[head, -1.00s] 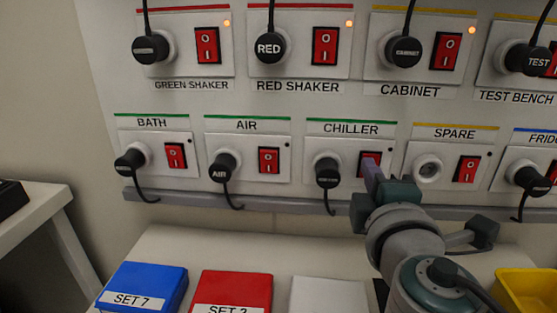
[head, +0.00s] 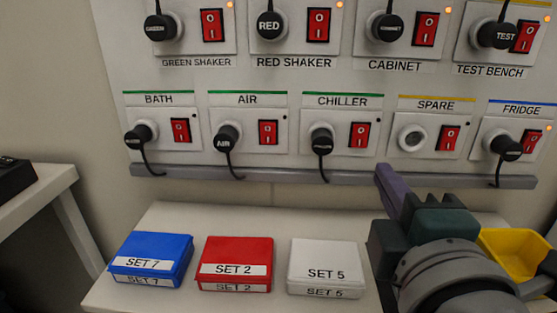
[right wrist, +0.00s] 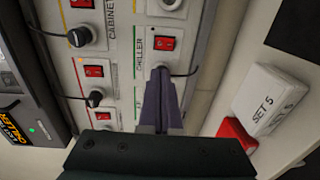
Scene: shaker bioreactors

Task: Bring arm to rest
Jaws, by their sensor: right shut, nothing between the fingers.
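My right gripper (head: 388,190) is at the lower right of the head view, in front of the wall panel. Its purple fingers are shut with nothing between them, and they point up toward the panel. In the right wrist view the shut fingers (right wrist: 160,102) point at the panel near the CHILLER plug (right wrist: 163,73). They overlap the panel in the picture, and the exact gap is hard to tell. In the head view the fingers show below the CHILLER switch (head: 360,135), apart from it. My left gripper is not in view.
A bench (head: 225,215) below the panel holds a blue SET 7 box (head: 150,255), a red SET 2 box (head: 235,255) and a white SET 5 box (head: 325,260). A yellow bin (head: 515,250) stands beside my right arm. A grey rail (head: 250,176) runs under the panel.

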